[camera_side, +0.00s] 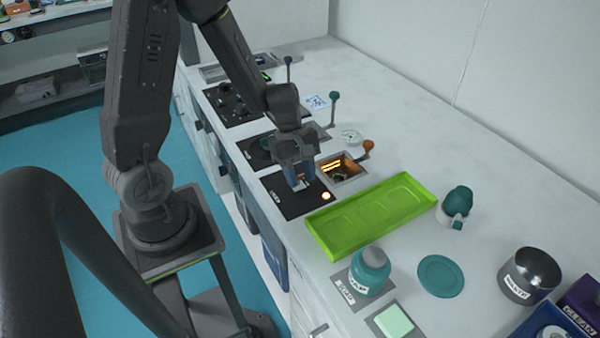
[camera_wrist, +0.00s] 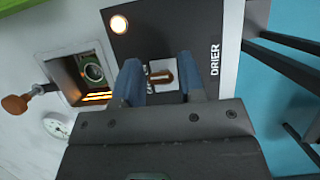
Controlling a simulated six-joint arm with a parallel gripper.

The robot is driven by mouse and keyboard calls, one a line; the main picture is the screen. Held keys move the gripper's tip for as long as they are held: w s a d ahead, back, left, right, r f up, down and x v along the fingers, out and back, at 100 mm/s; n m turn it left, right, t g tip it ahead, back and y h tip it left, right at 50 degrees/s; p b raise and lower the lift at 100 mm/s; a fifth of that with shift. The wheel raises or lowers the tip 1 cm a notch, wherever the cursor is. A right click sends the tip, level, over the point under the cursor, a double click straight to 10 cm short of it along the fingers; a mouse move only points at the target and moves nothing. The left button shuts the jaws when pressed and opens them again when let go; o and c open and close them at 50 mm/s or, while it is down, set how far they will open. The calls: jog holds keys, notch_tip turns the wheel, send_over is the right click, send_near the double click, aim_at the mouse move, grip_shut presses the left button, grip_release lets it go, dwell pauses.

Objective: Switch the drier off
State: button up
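The drier's black panel (camera_wrist: 190,25) carries the word DRIER, a lit round lamp (camera_wrist: 119,24) and a switch (camera_wrist: 161,77) on a light plate. The panel also shows in the side view (camera_side: 290,206), with the lamp glowing orange. Beside it the drier's square well (camera_wrist: 80,75) glows orange inside and holds a round metal-and-green part (camera_wrist: 93,72). My gripper (camera_wrist: 160,82) is over the panel, pointing down. Its two blue fingers are apart, one on each side of the switch, with gaps visible. I cannot tell how far the fingertips are above the panel.
An orange-knobbed lever (camera_side: 368,146) stands beside the well. A green tray (camera_side: 335,236) lies close to the panel.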

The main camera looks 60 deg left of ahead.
jog(key=c, duration=0.6)
jog(key=shift+a+h, duration=0.1)
jog(key=shift+h, duration=0.2)
jog(key=h, duration=0.1)
jog(key=a+h, duration=0.1)
jog(key=h, duration=0.2)
jog(key=shift+a+r, duration=0.2)
jog(key=shift+a, duration=0.1)
jog(key=h, duration=0.2)
jog(key=a+h, duration=0.1)
jog(key=h, duration=0.1)
jog(key=a+h, duration=0.1)
jog(key=shift+f+h, duration=0.2)
jog(key=shift+h, duration=0.2)
jog(key=o, duration=0.9)
